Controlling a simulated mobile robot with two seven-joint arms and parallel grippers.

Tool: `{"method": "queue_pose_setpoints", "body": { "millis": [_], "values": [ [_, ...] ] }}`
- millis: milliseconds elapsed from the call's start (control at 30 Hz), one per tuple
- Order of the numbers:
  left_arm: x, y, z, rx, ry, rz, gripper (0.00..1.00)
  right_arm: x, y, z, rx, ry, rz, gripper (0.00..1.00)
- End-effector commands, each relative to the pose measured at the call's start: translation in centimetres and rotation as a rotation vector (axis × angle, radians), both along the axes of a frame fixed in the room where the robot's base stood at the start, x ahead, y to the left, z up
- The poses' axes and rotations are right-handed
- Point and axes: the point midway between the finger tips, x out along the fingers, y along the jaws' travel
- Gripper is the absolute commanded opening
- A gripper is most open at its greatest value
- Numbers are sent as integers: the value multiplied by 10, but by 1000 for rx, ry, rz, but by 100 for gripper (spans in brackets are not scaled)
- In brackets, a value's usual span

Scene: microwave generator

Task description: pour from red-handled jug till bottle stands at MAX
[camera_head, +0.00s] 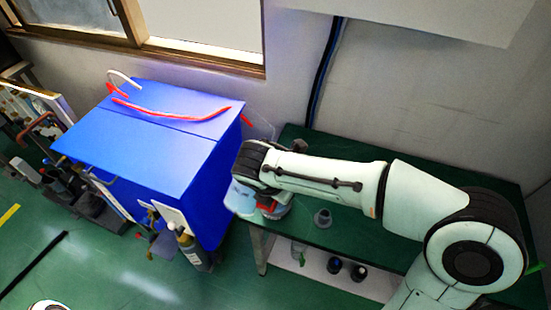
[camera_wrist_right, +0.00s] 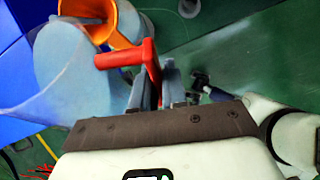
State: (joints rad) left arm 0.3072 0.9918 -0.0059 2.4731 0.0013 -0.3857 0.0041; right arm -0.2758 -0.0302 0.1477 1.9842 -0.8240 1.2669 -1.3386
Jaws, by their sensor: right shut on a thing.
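My right gripper (camera_wrist_right: 160,85) is shut on the red handle (camera_wrist_right: 128,56) of a pale blue jug. In the right wrist view the jug body (camera_wrist_right: 70,70) fills the left side, with its wide end toward the lower left. In the head view the pale blue jug (camera_head: 240,198) shows below my right wrist, beside the blue cabinet and at the left end of the green bench. A grey bottle (camera_head: 190,249) with a yellowish top stands against the cabinet's front. I cannot tell whether it is the task's bottle. No MAX mark or liquid flow can be made out. My left gripper is out of view.
The blue cabinet (camera_head: 150,130) has a red hose (camera_head: 170,115) on top. A grey cup-like piece (camera_head: 322,217) stands on the green bench (camera_head: 350,228). Dark round items (camera_head: 335,265) sit on the shelf below.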

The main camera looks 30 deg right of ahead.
Motion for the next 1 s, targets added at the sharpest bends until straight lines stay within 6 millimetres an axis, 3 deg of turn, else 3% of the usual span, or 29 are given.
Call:
{"method": "queue_pose_setpoints", "body": {
  "millis": [1000],
  "values": [
    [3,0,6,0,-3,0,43,1,0,3,72,28,1,0]
  ]
}}
